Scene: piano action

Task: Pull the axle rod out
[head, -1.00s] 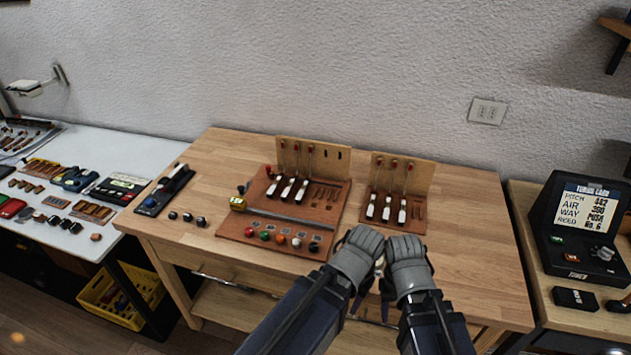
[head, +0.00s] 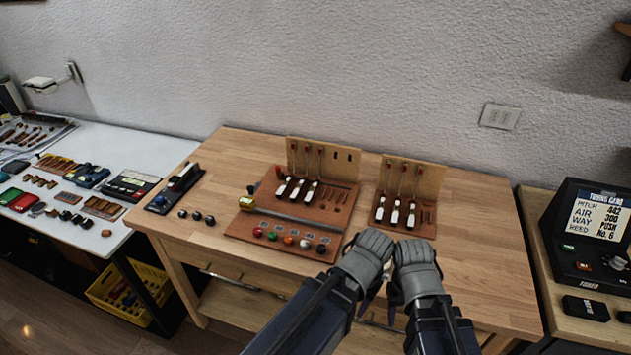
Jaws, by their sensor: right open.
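A long thin grey rod (head: 297,219), which looks like the axle rod, lies across the larger red-brown board (head: 240,229). It runs between the row of white-tipped wooden pieces (head: 297,190) and the row of coloured knobs (head: 289,240). My left gripper (head: 367,257) and right gripper (head: 414,268) are side by side at the table's front edge, right of the board and apart from the rod. The right is open and looks empty. The left's fingers are hidden from this angle.
A smaller board (head: 430,222) with similar pieces stands to the right. A dark device (head: 176,189) and several small dark knobs (head: 196,216) lie left. The wooden tabletop (head: 480,260) is clear on the right. A display unit (head: 590,230) stands on a separate right-hand table.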

